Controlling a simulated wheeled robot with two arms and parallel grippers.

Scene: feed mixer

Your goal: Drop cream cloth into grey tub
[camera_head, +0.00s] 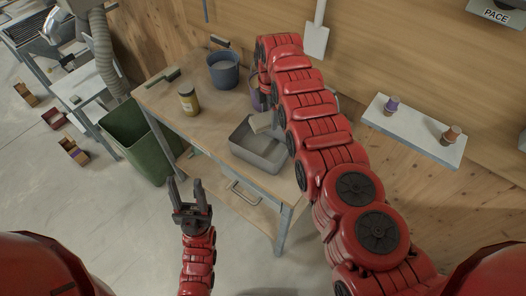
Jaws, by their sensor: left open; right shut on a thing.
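The grey tub (252,162) is an open rectangular container on the right end of the wooden workbench. The cream cloth (261,122) shows as a small pale piece over the tub's back part. My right gripper (273,109) is shut on it, with the arm reaching over from the right and bending down. The fingers are small and partly hidden by the arm, and I cannot tell whether the cloth touches the tub. My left gripper (189,192) is open and empty, fingers pointing up the picture, in front of the bench.
On the workbench (205,128) stand a blue-grey bucket (223,74), a yellow-labelled jar (188,101) and a purple pot (255,95) behind the tub. A green bin (145,150) stands left of the bench. A wall shelf (414,131) with two small containers is at the right.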

